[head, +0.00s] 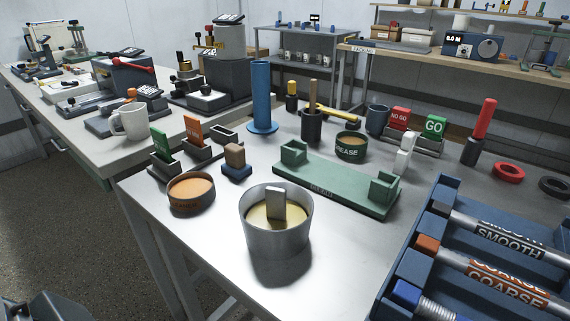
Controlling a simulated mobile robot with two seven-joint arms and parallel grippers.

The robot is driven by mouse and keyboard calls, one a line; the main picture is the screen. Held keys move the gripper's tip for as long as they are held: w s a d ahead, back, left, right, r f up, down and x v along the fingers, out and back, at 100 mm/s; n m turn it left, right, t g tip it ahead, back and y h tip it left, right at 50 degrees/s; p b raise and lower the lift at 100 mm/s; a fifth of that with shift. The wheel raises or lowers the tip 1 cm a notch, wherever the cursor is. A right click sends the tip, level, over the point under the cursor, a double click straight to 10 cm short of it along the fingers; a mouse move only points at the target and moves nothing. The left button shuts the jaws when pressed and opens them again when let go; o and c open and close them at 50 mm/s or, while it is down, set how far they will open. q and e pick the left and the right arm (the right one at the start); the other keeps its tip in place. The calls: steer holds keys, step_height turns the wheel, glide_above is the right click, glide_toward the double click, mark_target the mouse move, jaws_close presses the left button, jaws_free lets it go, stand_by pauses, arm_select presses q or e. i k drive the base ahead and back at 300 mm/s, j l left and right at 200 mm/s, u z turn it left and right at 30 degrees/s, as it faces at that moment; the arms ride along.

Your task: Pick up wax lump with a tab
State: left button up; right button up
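A grey metal pot (262,241) stands near the front of the table and holds a pale yellow, wax-like mass (260,217). A flat, light grey tab (275,203) stands upright out of this mass, its top above the pot's rim. The pot's wall hides the lower part of the mass. Neither of my grippers shows in the head view. A dark grey part at the bottom left corner may be mine, but no fingers can be made out on it.
A blue rack (399,273) with labelled rods fills the right. Table directly left of the pot is clear.

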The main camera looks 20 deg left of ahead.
mark_target(276, 213)
steer(key=j+u, duration=0.1)
steer(key=u, duration=0.15)
steer(key=j+u, duration=0.1)
steer(key=u, duration=0.2)
steer(key=i+j, duration=0.15)
steer(key=i, duration=0.15)
steer(key=i+j+u, duration=0.15)
steer(key=i, duration=0.1)
